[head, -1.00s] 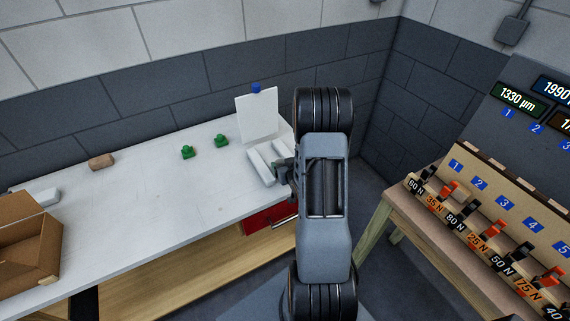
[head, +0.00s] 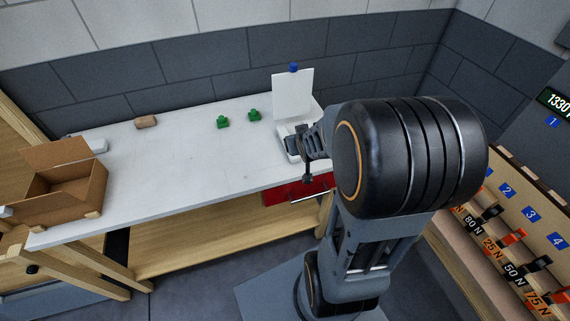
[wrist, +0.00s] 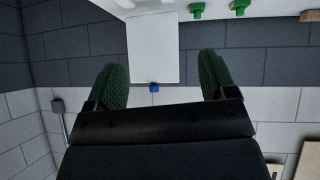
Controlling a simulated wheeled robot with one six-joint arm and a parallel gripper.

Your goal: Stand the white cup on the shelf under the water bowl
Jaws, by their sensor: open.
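I can make out no white cup and no water bowl in either view. My gripper (wrist: 161,68) is open and empty in the wrist view, its two green pads apart on either side of a white panel. In the head view my gripper (head: 306,148) is small and partly hidden by my arm, near the right end of the white-topped table (head: 180,170). A wooden lower shelf (head: 200,232) runs under this table; the part of it in view is bare.
A white upright panel (head: 292,97) with a blue knob stands by a white tray (head: 287,148). Two green pieces (head: 223,122), a brown block (head: 146,122) and an open cardboard box (head: 65,190) lie on the table. A rack of labelled clamps (head: 510,250) stands right.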

